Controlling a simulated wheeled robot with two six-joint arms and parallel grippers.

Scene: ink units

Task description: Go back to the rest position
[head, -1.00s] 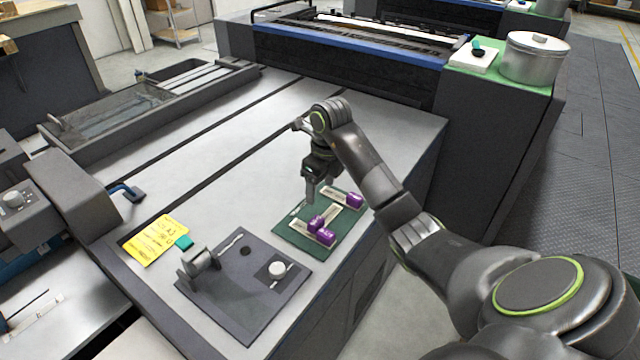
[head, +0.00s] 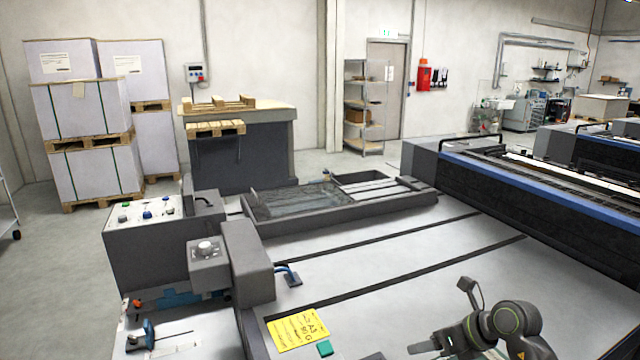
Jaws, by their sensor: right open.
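My right arm comes up from the bottom right of the head view, over the grey machine table (head: 385,262). Its gripper (head: 430,347) is at the lower edge of the picture, partly cut off, and points to the left. It is open, and I see nothing held in it. My left gripper is not in view. The ink units are outside the picture.
A grey trough (head: 340,221) stands at the table's back. A control box (head: 146,246) stands at left; a blue-edged machine (head: 540,205) is at right. The table's middle is clear.

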